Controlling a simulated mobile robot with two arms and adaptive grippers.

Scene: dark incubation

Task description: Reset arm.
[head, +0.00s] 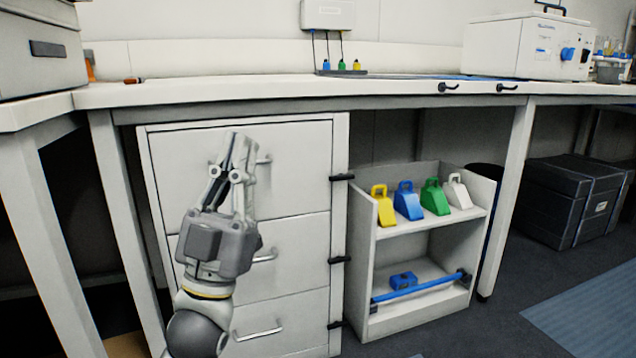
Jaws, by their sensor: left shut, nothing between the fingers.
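My left gripper (238,150) points upward in front of the white drawer cabinet (305,160) under the bench. Its fingers are together and hold nothing. They overlap the top drawer in the picture, close to its handle (264,161); I cannot tell whether they touch the cabinet. My left arm comes in from below. My right gripper is not in view.
The white bench (220,90) runs above the cabinet. A white shelf unit (425,235) holds yellow, blue, green and white scoop-like items. A black case (575,200) stands on the floor at right. A white box device (520,48) sits on the bench. The floor at front right is clear.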

